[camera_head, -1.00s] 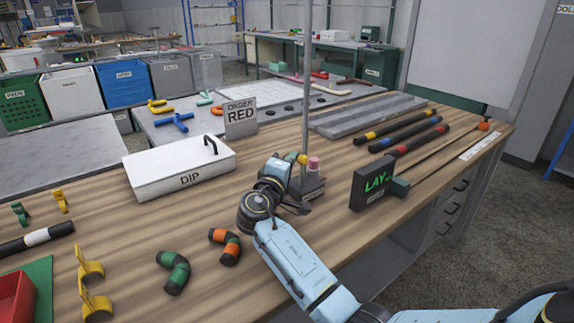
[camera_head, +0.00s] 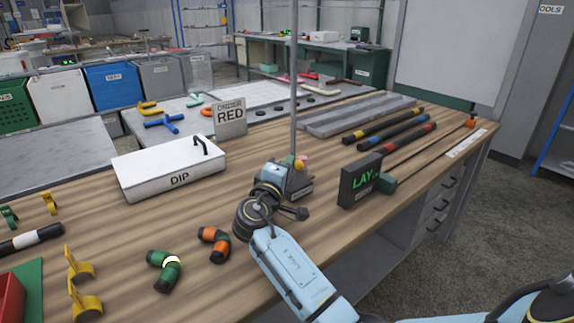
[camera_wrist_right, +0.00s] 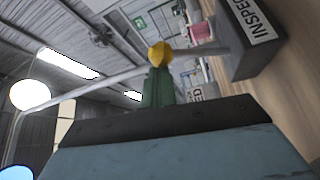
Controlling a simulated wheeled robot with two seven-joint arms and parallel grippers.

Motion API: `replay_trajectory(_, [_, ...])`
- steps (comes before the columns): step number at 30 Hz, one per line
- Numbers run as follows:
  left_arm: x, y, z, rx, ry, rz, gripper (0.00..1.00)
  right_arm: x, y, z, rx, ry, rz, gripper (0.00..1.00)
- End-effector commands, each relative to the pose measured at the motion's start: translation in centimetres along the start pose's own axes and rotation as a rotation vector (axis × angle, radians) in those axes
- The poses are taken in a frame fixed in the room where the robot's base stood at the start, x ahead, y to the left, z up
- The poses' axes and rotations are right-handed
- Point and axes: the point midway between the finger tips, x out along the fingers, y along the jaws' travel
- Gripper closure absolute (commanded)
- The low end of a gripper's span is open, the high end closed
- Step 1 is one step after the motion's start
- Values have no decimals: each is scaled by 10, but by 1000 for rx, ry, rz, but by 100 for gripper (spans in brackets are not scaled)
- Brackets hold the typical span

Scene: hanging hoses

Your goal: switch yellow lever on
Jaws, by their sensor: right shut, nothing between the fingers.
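The yellow lever shows as a small yellow knob (camera_head: 299,165) beside the grey post on the dark box, low among the gripper parts. In the right wrist view the yellow ball (camera_wrist_right: 160,54) sits directly beyond the tip of a green tapered piece, apparently my shut fingers; I cannot tell whether they touch. My right gripper (camera_head: 289,161) is shut and empty, at the left side of the box. My left gripper is out of view.
A thin grey post (camera_head: 295,80) rises by the lever. A dark LAY display (camera_head: 360,180) stands to the right. Green (camera_head: 163,275) and orange (camera_head: 214,244) elbows lie in front.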

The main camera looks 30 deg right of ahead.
Motion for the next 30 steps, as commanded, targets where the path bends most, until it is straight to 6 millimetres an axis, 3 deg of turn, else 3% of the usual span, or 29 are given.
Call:
replay_trajectory(10, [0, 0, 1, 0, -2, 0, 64, 1, 1, -1, -1, -3, -1, 100])
replay_trajectory(17, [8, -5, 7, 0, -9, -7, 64, 9, 22, -21, 3, -10, 2, 100])
replay_trajectory(24, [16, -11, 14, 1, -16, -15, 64, -45, 7, -24, -1, -9, -3, 100])
replay_trajectory(30, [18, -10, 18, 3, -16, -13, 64, -76, -1, -26, -3, -9, -1, 100])
